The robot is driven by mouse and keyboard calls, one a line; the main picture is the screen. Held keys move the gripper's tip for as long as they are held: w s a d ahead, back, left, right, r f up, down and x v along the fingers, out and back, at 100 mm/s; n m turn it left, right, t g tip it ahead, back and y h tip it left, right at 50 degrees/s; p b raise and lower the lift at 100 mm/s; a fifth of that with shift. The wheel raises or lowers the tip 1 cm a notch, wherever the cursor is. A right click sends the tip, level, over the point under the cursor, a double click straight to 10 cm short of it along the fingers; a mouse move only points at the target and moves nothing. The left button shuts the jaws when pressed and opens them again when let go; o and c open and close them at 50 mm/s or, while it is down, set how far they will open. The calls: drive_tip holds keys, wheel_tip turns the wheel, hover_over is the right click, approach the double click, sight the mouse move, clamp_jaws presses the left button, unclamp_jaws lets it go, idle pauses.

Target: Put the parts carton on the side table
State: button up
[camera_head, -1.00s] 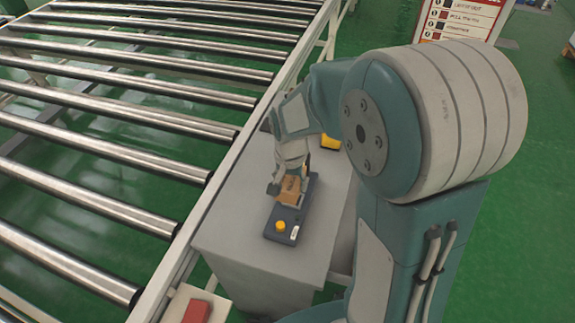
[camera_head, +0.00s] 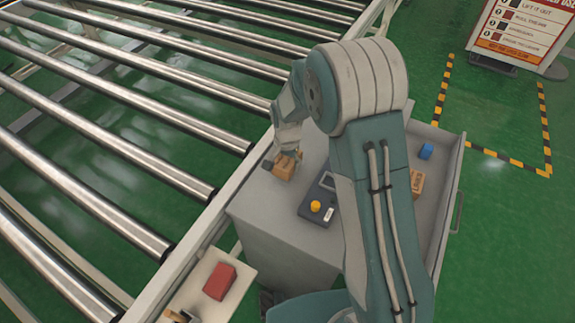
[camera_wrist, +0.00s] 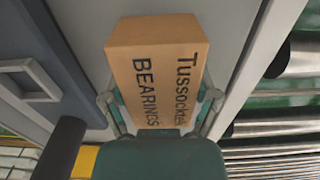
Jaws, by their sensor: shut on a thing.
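The parts carton (camera_head: 285,166) is a small brown box. The carton is over the left edge of a grey cabinet top (camera_head: 255,213), beside the conveyor rail. I cannot tell whether it touches the surface.
An open drawer (camera_head: 447,190) at right holds a blue block (camera_head: 426,151) and another brown carton (camera_head: 417,182), partly hidden by my arm. A red block (camera_head: 219,281) lies on a cream shelf (camera_head: 207,262). Conveyor rollers fill the left.

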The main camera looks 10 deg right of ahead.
drive_tip(key=shift+f, duration=0.75)
drive_tip(key=shift+d+f, duration=0.15)
drive_tip(key=shift+d, duration=0.3)
drive_tip(key=o, duration=1.2)
drive_tip(key=shift+c, duration=0.2)
drive_tip(key=shift+a, duration=0.2)
drive_tip(key=shift+a, duration=0.1)
drive_tip(key=shift+r, duration=0.2)
wheel_tip(320, 180, up, 12)
drive_tip(key=shift+f, duration=0.1)
